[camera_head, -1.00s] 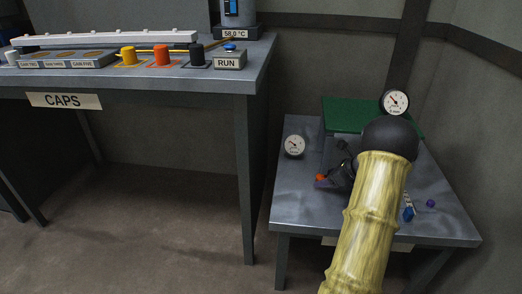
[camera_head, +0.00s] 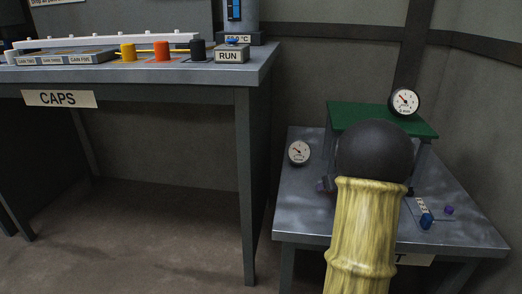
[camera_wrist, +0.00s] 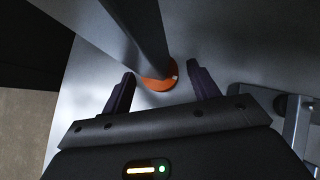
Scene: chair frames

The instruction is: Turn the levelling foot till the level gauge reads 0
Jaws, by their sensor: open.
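In the wrist view an orange round foot (camera_wrist: 160,82) with a small pale mark on its rim sits under a grey leg (camera_wrist: 138,30) on the metal table. My gripper (camera_wrist: 161,75) is open, its two dark fingers on either side of the orange foot, with gaps visible; contact is not visible. A round white gauge (camera_head: 404,102) stands on the green-topped stand (camera_head: 350,114). A second dial (camera_head: 299,153) stands at the left of the table. Their readings and lettering are too small to tell.
The low metal table (camera_head: 300,215) also holds a labelled blue-ended part (camera_head: 425,218) and a small purple piece (camera_head: 448,210) at right. A taller bench (camera_head: 180,88) with caps and a RUN box (camera_head: 231,55) stands left. Wall closes the right side.

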